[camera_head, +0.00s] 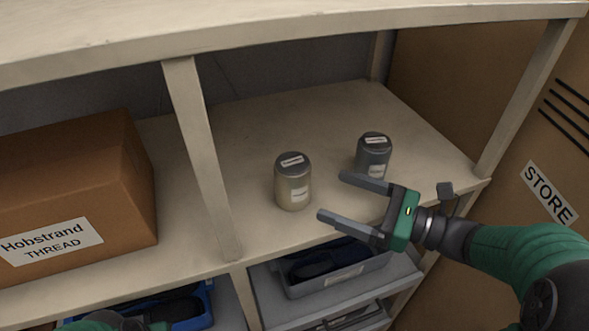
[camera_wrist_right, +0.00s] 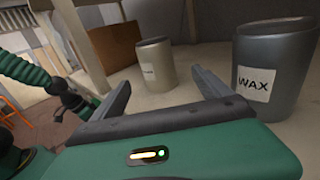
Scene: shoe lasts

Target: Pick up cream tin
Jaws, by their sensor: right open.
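The cream tin (camera_head: 292,188) is pale with a grey lid and stands upright on the shelf (camera_head: 243,150). It also stands ahead, just left of centre, in the right wrist view (camera_wrist_right: 157,70), with a label too small to read there. My right gripper (camera_head: 330,196) is open and empty at the shelf's front, to the right of the cream tin and apart from it. A dark grey wax tin (camera_head: 373,158) stands upright to the right, behind the gripper; its WAX label shows in the right wrist view (camera_wrist_right: 270,72).
A shelf post (camera_head: 203,160) stands left of the cream tin. Beyond it sits a brown Hobstrand thread box (camera_head: 75,180). Grey (camera_head: 340,279) and blue bins sit on the level below. A STORE-labelled brown panel (camera_head: 535,150) is at right. Shelf behind the tins is clear.

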